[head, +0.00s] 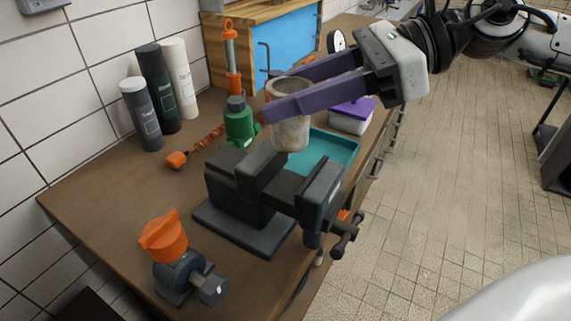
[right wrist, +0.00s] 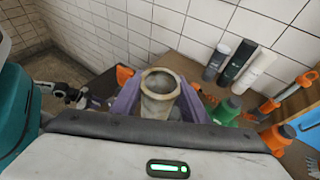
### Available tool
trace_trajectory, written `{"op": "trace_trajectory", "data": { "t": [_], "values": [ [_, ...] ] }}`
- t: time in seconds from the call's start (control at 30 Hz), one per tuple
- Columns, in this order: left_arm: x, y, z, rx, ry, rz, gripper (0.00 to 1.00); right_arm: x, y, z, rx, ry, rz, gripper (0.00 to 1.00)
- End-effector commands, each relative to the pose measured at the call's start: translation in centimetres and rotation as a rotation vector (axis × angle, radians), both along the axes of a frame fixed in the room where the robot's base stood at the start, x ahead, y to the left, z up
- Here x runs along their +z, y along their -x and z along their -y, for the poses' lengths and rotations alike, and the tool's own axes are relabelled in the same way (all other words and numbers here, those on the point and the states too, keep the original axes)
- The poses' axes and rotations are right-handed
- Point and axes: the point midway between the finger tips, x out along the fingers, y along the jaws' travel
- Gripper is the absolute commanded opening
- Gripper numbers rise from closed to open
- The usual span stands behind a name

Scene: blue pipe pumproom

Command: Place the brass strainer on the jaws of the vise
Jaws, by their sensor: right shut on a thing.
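The brass strainer (head: 290,132) is a worn, tan-grey open cup. My right gripper (head: 277,97), with purple fingers, is shut on it and holds it upright. In the head view its lower end overlaps the rear of the dark vise (head: 245,192); whether it touches the jaws I cannot tell. My left gripper is not in view.
A green bottle (head: 240,127) stands close behind the vise. A teal tray (head: 340,148) and a purple-lidded box (head: 352,117) lie to the right. An orange-handled valve (head: 172,258) stands at the front left. Several cylinders (head: 158,88) line the wall.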

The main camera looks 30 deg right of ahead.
Motion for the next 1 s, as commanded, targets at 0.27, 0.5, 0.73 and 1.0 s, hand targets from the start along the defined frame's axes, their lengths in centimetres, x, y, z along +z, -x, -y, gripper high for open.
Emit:
{"op": "trace_trajectory", "data": {
  "t": [0.27, 0.5, 0.73, 1.0],
  "values": [
    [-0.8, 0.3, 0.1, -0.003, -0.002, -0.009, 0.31, -4.1, 0.0, 0.0, 0.001, -0.001, -0.001, 0.16],
    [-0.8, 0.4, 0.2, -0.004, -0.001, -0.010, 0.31, -7.4, 0.1, -0.1, 0.001, -0.001, -0.002, 0.16],
    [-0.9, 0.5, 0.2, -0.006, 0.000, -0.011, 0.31, -8.2, 0.0, 0.0, 0.000, 0.000, 0.001, 0.16],
    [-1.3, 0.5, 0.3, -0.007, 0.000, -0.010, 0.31, -8.7, 0.1, 0.0, 0.001, 0.001, 0.002, 0.42]
  ]
}}
